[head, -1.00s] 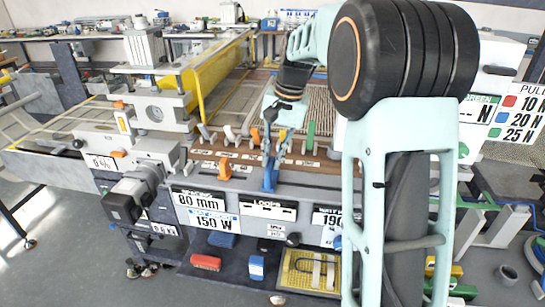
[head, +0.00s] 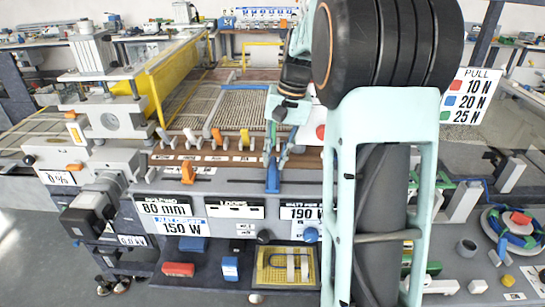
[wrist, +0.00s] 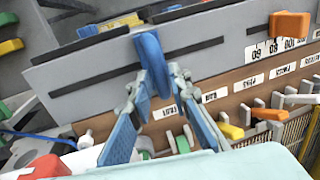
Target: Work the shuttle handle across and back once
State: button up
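The shuttle handle, a blue upright lever (head: 273,176), stands in a slot along the front of the grey machine panel. It lies well to the right of an orange slider (head: 188,172). My gripper (head: 273,158) reaches down onto its top in the head view. In the wrist view the handle (wrist: 152,62) sits between the two fingertips of my gripper (wrist: 156,88), which appear closed against its sides. The lower part of the handle is hidden behind the fingers in that view.
Small coloured levers (head: 216,136) line the brown strip just behind the slot. The woven mesh bed (head: 245,108) and a yellow guard (head: 180,72) lie beyond. A PULL sign (head: 467,97) stands at the right. A lower tray (head: 215,278) holds coloured blocks.

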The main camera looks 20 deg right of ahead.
aim_at(274, 162)
jog(key=shift+o, duration=1.1)
jog(key=shift+a, duration=0.1)
notch_tip(274, 162, up, 10)
